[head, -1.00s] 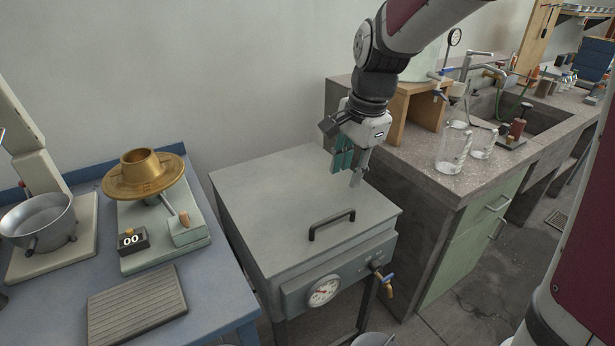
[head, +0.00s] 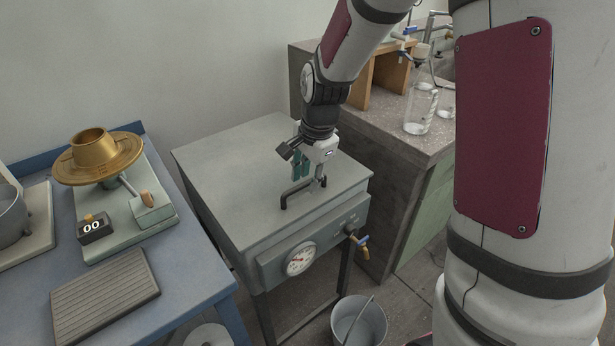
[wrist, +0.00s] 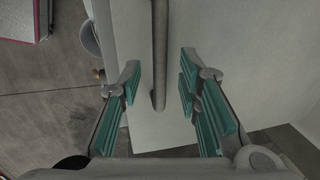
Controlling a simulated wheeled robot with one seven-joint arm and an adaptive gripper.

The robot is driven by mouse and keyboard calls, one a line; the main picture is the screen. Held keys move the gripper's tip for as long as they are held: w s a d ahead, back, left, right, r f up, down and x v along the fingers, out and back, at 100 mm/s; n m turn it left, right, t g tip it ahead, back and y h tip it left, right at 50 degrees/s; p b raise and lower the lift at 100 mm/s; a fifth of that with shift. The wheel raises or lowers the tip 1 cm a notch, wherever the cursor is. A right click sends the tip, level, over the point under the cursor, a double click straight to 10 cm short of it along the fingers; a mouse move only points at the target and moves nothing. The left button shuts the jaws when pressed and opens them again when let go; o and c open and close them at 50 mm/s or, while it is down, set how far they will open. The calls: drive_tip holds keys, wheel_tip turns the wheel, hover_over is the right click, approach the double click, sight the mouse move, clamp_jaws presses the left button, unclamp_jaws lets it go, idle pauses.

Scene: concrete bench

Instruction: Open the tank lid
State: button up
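The tank (head: 225,190) is a grey box on legs with a flat lid (head: 240,150), which lies closed. A dark handle (head: 284,201) stands up near the lid's front edge. My gripper (head: 309,180) is above the lid at the handle's right part, its fingers pointing down. In the wrist view my gripper (wrist: 160,85) is open, with teal pads well apart. The handle bar (wrist: 159,60) runs between the two fingers, with a gap on each side. In the head view the gripper hides part of the handle.
A bucket (head: 359,322) stands on the floor below. A blue table (head: 190,262) with equipment is at left. A stone bench with a glass bottle (head: 420,105) is at right.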

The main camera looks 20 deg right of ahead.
drive_tip(key=shift+c, duration=0.2)
clamp_jaws()
